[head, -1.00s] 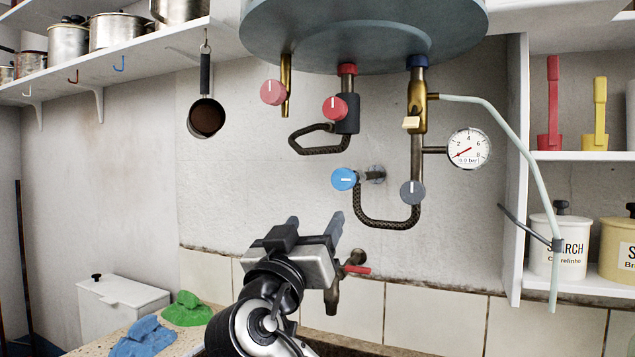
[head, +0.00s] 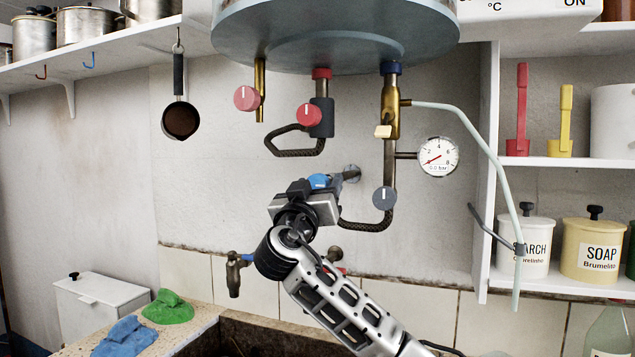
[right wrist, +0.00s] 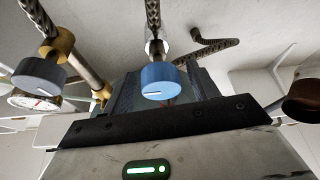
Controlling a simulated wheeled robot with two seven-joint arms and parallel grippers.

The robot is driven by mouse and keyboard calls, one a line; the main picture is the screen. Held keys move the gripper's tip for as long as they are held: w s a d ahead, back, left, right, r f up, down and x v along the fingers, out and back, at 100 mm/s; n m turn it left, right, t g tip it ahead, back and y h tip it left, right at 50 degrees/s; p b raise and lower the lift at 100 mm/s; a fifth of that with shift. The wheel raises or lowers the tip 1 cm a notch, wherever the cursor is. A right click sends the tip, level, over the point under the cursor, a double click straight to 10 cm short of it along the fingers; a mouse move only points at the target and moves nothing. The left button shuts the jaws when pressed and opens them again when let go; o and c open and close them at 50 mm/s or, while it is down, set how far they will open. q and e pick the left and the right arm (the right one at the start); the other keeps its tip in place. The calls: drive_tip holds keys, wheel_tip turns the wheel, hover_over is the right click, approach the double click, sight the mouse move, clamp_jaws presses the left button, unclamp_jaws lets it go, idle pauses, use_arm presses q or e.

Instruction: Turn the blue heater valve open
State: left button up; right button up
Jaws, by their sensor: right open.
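The blue heater valve (head: 319,181) is a round blue knob on a short pipe from the wall, below the heater. In the head view my right gripper (head: 312,186) is in front of it and hides most of it. In the right wrist view the blue knob (right wrist: 160,80) shows whole, with a white mark line lying nearly level. The open jaws of my right gripper (right wrist: 158,92) stand on either side of the knob; I cannot tell whether they touch it. My left gripper is not in view.
A grey knob (head: 384,198) and a pressure gauge (head: 438,157) are close on the right. Red knobs (head: 309,115) hang above, under the heater tank (head: 335,30). A braided hose (head: 366,225) loops beside the gripper. A tap (head: 234,272) is lower left, above the stone trough.

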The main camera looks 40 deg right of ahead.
drive_tip(key=c, duration=1)
